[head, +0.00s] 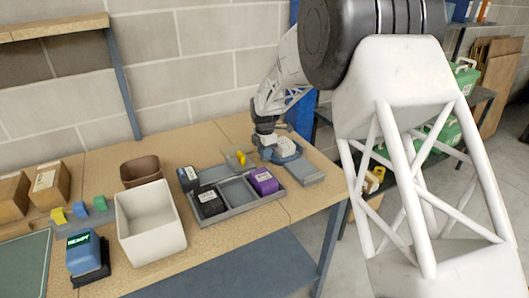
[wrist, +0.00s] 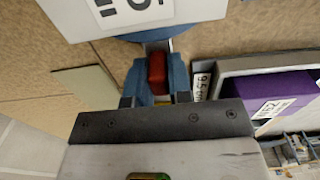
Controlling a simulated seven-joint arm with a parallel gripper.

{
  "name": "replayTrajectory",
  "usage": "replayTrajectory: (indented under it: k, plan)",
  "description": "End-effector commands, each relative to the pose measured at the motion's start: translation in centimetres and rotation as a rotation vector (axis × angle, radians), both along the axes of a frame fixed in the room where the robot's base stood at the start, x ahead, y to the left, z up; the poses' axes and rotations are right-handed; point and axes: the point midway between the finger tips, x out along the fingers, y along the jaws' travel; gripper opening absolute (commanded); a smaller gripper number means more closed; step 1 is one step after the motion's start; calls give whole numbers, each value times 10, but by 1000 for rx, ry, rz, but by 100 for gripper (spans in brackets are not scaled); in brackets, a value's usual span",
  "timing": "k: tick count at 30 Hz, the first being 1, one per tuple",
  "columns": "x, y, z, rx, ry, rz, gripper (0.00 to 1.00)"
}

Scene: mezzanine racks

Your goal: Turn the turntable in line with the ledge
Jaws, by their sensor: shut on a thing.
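The turntable (head: 286,148) stands at the right end of the workbench, with a blue edge and a pale grey top. In the wrist view its pale block with a black-printed label (wrist: 190,10) and blue rim (wrist: 135,37) show at the top edge, cut off. My gripper (wrist: 157,75) is shut on a red handle (wrist: 157,72) beside the blue rim. In the head view my gripper (head: 266,138) is at the turntable's left side, and its fingertips are too small to make out. A grey slab (head: 306,176), perhaps the ledge, lies in front of the turntable.
A grey tray (head: 236,207) holds black and purple (head: 264,181) boxes left of the turntable. A thin plate with a yellow piece (head: 241,158) lies behind it. A white bin (head: 149,222), brown pot (head: 140,171) and blue device (head: 86,252) stand further left.

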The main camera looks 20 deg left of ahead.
Motion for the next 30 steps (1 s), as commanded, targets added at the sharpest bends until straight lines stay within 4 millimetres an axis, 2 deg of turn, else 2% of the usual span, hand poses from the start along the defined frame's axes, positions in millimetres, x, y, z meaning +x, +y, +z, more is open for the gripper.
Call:
replayTrajectory:
  k: [2, 3, 7, 20, 26, 30]
  plan:
    - [-1, -1, 1, -1, 1, 0, 0]
    - [-1, -1, 1, -1, 1, 0, 24]
    - [-1, -1, 1, -1, 1, 0, 44]
    - [0, -1, 4, -1, 1, -1, 45]
    - [0, 0, 21, -1, 1, 0, 45]
    - [0, -1, 39, 0, 0, 0, 45]
